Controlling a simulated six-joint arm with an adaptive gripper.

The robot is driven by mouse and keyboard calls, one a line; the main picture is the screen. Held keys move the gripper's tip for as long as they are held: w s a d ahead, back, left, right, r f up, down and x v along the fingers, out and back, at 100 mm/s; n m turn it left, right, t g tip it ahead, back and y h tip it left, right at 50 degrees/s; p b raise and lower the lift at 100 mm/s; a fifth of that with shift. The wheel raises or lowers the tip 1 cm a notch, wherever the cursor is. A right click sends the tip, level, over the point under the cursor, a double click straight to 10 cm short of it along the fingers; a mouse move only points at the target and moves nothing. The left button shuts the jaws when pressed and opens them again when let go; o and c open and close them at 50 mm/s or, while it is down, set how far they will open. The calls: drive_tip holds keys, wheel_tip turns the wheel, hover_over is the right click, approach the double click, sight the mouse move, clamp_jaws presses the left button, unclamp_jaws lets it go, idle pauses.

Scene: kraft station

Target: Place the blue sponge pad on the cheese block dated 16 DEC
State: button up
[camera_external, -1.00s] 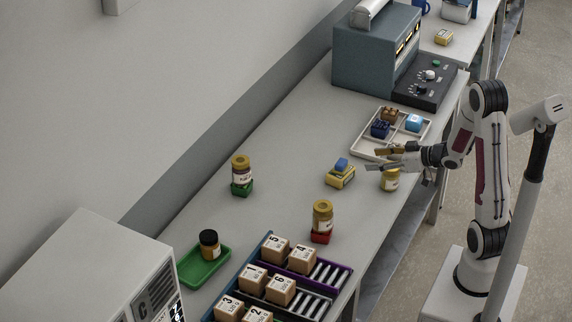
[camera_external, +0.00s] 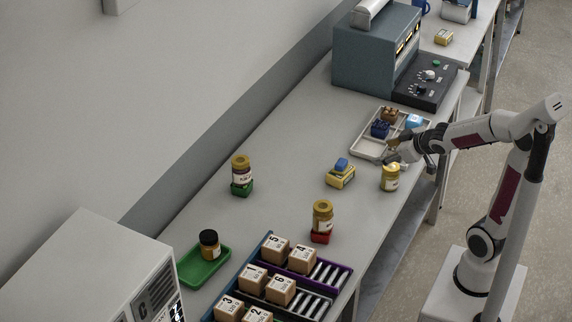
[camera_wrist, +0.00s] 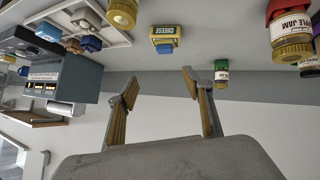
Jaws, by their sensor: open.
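A yellow block (camera_external: 341,180) lies on the middle of the bench; the wrist view shows it labelled CHEESE (camera_wrist: 176,33), its date not legible. The blue sponge pad (camera_external: 342,163) rests on top of it; in the wrist view, which is upside down, the pad (camera_wrist: 165,48) shows below the block. Another yellow block (camera_external: 443,37) stands at the far end, its label unreadable. My gripper (camera_external: 390,147) is open and empty near the tray, to the right of the sponge and apart from it; its spread fingers also show in the wrist view (camera_wrist: 160,85).
A yellow-lidded jar (camera_external: 390,178) stands near the front edge, close under my gripper. A pale tray (camera_external: 366,149) holds several small coloured blocks. Jars stand on a green block (camera_external: 241,189) and a red block (camera_external: 321,237). Numbered boxes sit on the rack (camera_external: 268,238).

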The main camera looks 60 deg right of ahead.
drive_tip(key=s+a+r+g+y, duration=0.1)
drive_tip(key=s+a+g+y, duration=0.2)
drive_tip(key=s+a, duration=1.4)
drive_tip(key=shift+s+a+r+n+g+y, duration=0.25)
drive_tip(key=shift+s+a+n+g+y, duration=0.15)
drive_tip(key=shift+y, duration=0.2)
